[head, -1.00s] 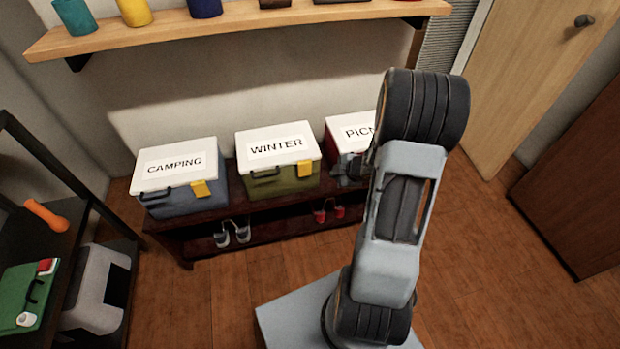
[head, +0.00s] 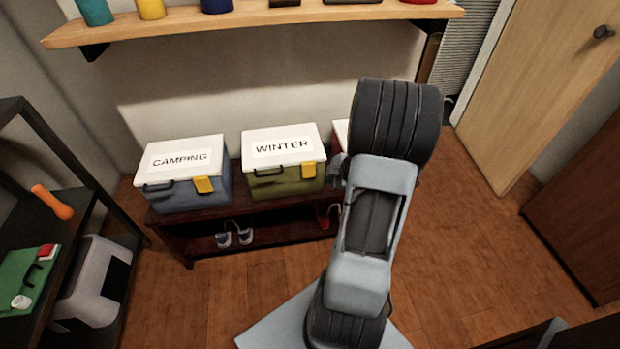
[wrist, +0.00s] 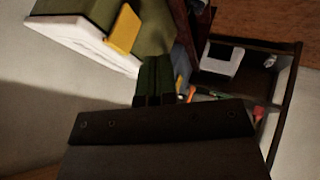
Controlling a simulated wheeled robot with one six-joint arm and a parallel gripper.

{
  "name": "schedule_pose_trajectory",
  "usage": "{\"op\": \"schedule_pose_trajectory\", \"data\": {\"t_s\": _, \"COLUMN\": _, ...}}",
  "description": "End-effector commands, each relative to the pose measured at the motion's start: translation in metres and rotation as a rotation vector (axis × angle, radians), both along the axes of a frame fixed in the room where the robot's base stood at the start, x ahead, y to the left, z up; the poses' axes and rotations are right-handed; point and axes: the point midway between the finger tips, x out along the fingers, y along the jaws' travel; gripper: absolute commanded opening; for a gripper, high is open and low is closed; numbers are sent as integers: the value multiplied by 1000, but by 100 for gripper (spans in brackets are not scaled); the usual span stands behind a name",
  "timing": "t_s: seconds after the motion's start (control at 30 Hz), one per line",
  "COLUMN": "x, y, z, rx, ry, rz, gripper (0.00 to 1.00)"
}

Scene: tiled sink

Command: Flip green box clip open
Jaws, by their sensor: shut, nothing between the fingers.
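The green box (head: 290,184) has a white lid labelled WINTER and stands in the middle of a low dark bench. Its yellow clip (head: 308,170) sits at the right part of the front, at the lid's edge. In the wrist view the green box (wrist: 153,38) is at the top left, with its white lid (wrist: 75,38) and yellow clip (wrist: 124,30). My gripper (wrist: 156,65) is shut and empty, with its fingers just below the clip in that picture. They look apart from the clip. In the head view my arm hides the gripper's fingers.
A blue CAMPING box (head: 188,196) stands left of the green one. A red box (head: 340,132) to its right is mostly behind my arm. Shoes lie under the bench (head: 275,210). A dark shelf (head: 75,225) stands at the left, a wall shelf (head: 250,18) above.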

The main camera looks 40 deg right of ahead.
Motion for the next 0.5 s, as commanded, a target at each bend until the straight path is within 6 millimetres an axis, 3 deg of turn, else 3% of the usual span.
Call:
{"op": "schedule_pose_trajectory", "data": {"t_s": 0.27, "x": 5, "y": 3, "z": -8, "rx": 1, "ry": -1, "rz": 5, "gripper": 0}}
{"op": "schedule_pose_trajectory", "data": {"t_s": 0.5, "x": 28, "y": 9, "z": -43, "rx": 2, "ry": 1, "rz": 8, "gripper": 0}}
